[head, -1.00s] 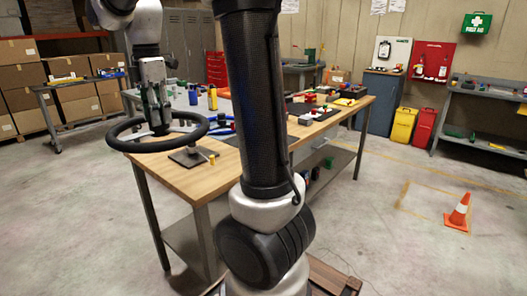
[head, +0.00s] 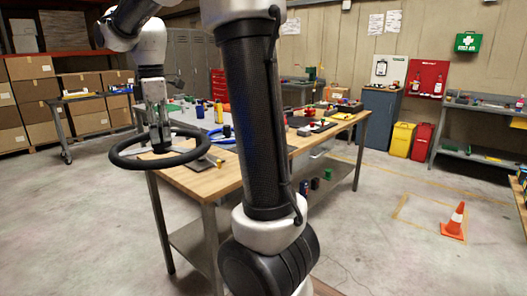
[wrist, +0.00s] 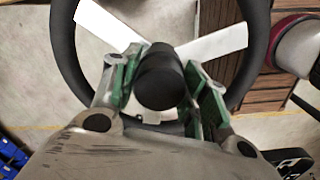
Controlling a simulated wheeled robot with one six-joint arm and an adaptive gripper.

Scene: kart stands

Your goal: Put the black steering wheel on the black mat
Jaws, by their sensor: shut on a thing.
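The black steering wheel (head: 150,165) is held in the air, roughly level, beside and above the near left end of the wooden workbench (head: 213,183). My gripper (head: 158,142) points down and is shut on the wheel's hub. In the wrist view the fingers (wrist: 160,95) close on both sides of the round black hub, and the wheel's black rim (wrist: 64,45) and pale spokes (wrist: 215,43) show beyond it. A dark patch that looks like the black mat (head: 298,122) lies on the bench, right of my arm, partly hidden by it.
A blue ring-shaped wheel (head: 228,139) lies on the bench, partly behind my arm. Bottles (head: 218,112) and several small coloured parts stand on the bench. An orange cone (head: 454,222) stands on the floor at right, with free floor around it.

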